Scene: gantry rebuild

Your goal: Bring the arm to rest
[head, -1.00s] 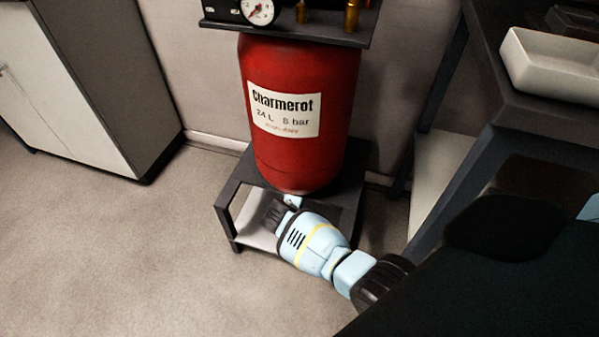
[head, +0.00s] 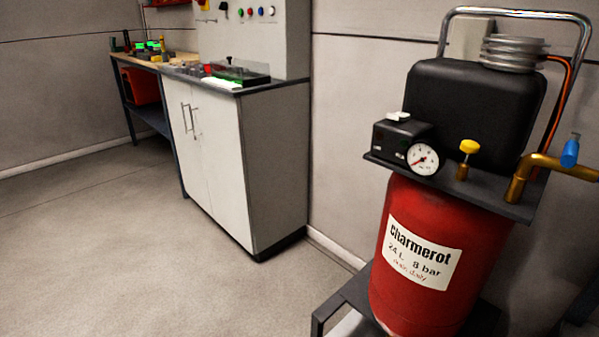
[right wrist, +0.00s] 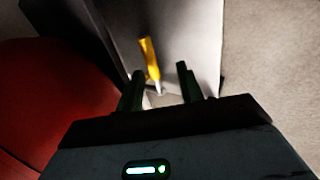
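My right gripper (right wrist: 160,72) shows only in the right wrist view, its two dark fingers apart. A thin yellow piece with a pale metal end (right wrist: 148,56) lies in the view just beyond and between the fingers; I cannot tell what it is, and no finger clearly touches it. The red air tank (head: 418,250) stands upright at the right of the head view. Its curved side also fills the left of the right wrist view (right wrist: 50,105), close beside the gripper. Neither arm shows in the head view, and my left gripper is in no view.
The tank's dark stand (head: 345,302) is cut off at the bottom. A gauge (head: 423,159), yellow knob (head: 468,147) and brass pipe (head: 520,178) sit above the tank. A white cabinet (head: 215,150) and a workbench (head: 150,120) stand further left. The floor (head: 120,260) in front is clear.

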